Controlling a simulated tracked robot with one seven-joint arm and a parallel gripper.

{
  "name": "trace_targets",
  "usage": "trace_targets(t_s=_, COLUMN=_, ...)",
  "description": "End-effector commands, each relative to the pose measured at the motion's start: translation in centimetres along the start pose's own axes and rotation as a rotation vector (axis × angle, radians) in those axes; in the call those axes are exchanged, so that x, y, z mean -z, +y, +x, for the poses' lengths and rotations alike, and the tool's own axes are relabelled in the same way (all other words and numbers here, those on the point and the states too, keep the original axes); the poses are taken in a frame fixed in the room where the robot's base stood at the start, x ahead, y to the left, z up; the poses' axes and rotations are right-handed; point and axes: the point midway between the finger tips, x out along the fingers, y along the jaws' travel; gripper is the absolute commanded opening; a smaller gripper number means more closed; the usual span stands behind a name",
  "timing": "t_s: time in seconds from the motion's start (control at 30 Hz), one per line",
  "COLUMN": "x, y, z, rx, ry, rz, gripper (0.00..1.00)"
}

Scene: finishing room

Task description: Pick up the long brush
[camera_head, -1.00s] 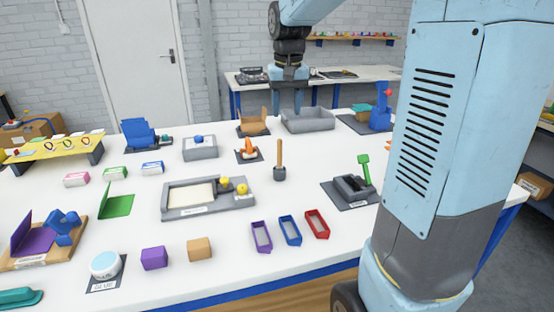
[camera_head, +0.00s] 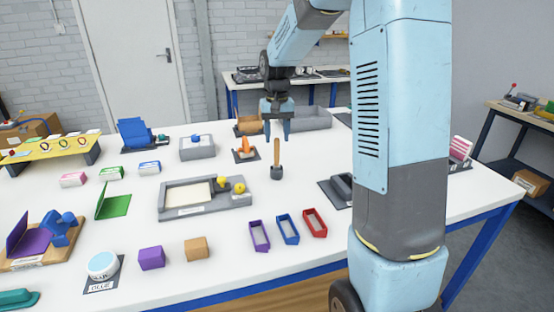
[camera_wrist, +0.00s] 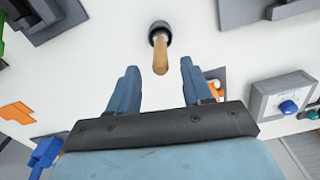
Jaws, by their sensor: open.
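The long brush stands upright, its wooden handle (camera_head: 277,152) rising from a dark round base or cup (camera_head: 276,173) in the middle of the table. In the wrist view the wooden handle (camera_wrist: 160,54) points toward me, with the dark round part (camera_wrist: 160,31) behind it. My gripper (camera_head: 277,132) is open and empty, fingers pointing down, above and apparently a little behind the handle in the head view. In the wrist view the gap between my fingertips (camera_wrist: 159,68) lines up with the handle's near end; I cannot tell the exact distance.
Purple, blue and red (camera_head: 315,222) bins lie in front. A grey box (camera_head: 311,118) stands behind. Bare table lies around the brush.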

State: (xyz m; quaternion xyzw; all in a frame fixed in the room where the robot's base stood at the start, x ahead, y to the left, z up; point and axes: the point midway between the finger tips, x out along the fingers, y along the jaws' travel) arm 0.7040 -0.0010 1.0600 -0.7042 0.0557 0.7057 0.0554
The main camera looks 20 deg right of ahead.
Motion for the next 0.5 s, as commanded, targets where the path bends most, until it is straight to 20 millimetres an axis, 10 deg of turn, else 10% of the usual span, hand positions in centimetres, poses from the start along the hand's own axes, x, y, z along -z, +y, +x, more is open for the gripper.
trace_targets(t_s=0.5, x=-0.4, y=-0.2, z=5.0, rx=-0.001, ry=-0.001, rz=-0.002, gripper=0.50)
